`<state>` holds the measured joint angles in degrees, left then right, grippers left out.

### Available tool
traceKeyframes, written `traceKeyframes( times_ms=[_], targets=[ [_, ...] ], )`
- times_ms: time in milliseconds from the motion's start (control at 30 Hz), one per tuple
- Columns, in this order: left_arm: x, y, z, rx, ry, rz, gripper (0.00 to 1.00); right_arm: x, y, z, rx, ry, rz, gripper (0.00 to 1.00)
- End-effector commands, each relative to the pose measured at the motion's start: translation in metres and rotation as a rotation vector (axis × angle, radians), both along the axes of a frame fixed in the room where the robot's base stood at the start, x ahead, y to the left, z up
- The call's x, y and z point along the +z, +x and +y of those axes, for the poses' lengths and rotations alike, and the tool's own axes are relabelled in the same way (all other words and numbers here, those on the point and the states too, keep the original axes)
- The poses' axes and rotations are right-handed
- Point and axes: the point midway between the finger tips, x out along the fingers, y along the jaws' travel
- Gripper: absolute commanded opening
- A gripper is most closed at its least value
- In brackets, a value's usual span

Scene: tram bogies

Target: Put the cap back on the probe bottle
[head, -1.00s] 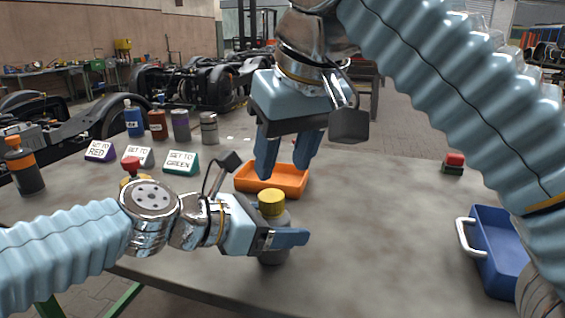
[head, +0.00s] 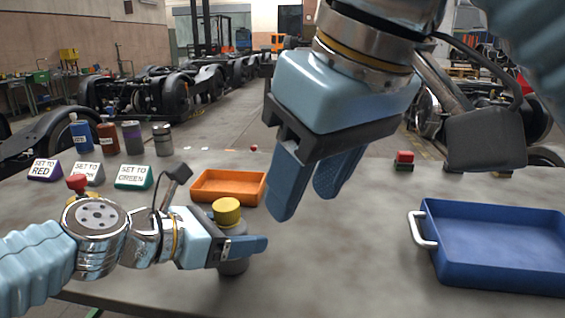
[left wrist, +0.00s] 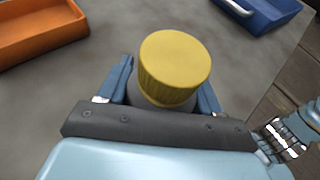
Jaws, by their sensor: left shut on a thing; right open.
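The probe bottle (head: 235,266) is a grey bottle standing upright on the table, left of the middle in the head view. The yellow cap (head: 227,211) sits level on its top; how tightly it is seated I cannot tell. The cap (left wrist: 174,66) hides most of the bottle in the left wrist view. My left gripper (head: 240,247) is shut on the bottle's body below the cap, a finger on each side. My right gripper (head: 306,198) is open and empty, above the table to the right of the cap and apart from it.
An orange tray (head: 228,198) lies just behind the bottle. A blue tray (head: 432,262) with a white handle is at the right. Several bottles and sign blocks (head: 133,178) stand back left, a red button (head: 404,158) back right. The table between the bottle and blue tray is clear.

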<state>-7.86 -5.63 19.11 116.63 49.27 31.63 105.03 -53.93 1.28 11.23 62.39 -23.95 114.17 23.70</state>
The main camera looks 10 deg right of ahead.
Motion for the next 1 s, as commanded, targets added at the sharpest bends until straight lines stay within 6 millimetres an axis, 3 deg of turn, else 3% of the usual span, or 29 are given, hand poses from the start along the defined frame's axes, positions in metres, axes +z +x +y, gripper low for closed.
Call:
traceKeyframes(
  times_ms=[333, 367, 533, 833, 1000],
  targets=[
    [0.000, 0.000, 0.000, 0.000, 0.000, 0.000, 0.00, 0.000, -0.004, -0.002, 0.001, 0.000, -0.001, 0.47],
    [0.000, 0.000, 0.000, 0.000, 0.000, 0.000, 0.69, 0.000, -0.003, -0.002, 0.000, 0.000, -0.001, 0.47],
    [0.000, 0.000, 0.000, 0.000, 0.000, 0.000, 0.94, 0.000, -0.003, -0.002, 0.001, 0.000, -0.001, 0.47],
    [0.001, 0.000, 0.001, 0.001, 0.000, 0.000, 0.94, 0.000, -0.003, -0.002, 0.001, 0.000, -0.001, 0.47],
    [0.008, -0.007, 0.016, 0.004, 0.000, -0.004, 0.94, 0.001, -0.003, -0.002, 0.001, 0.000, -0.001, 0.47]
  ],
)
